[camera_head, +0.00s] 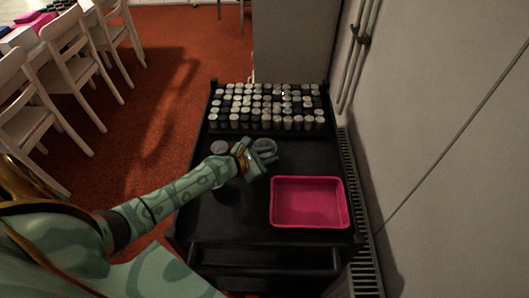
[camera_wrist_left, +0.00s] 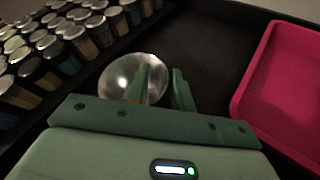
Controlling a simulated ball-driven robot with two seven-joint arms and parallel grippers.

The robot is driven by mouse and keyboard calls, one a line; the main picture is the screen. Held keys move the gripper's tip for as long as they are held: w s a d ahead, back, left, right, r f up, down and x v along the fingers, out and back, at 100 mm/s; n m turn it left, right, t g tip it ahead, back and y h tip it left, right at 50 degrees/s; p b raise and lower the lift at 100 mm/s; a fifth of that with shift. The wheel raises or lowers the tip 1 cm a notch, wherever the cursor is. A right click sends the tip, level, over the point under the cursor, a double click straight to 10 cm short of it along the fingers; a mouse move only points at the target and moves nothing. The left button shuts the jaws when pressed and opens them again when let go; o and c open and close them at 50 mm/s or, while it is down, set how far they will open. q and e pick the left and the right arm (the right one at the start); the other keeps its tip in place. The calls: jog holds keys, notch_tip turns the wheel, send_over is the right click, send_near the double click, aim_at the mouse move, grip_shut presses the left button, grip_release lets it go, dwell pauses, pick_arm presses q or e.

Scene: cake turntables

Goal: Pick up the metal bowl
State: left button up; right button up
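The metal bowl (camera_wrist_left: 115,78) is shiny and round and sits on the black cart top. In the head view the bowl (camera_head: 264,144) is by the fingertips of my left gripper (camera_head: 262,154), which partly cover it. In the left wrist view my left gripper (camera_wrist_left: 163,88) has its fingers apart. One finger overlaps the bowl's inside and the other is just outside its right rim, with a gap between them. I cannot tell whether either finger touches the bowl. My right gripper is not in view.
A pink tray (camera_head: 309,223) lies to the right on the cart (camera_head: 300,158). Several rows of small jars (camera_head: 265,105) fill the cart's back. A pale round item (camera_head: 219,147) lies left of the bowl. A wall and radiator (camera_head: 357,220) border the right side.

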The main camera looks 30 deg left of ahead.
pick_arm(q)
grip_shut()
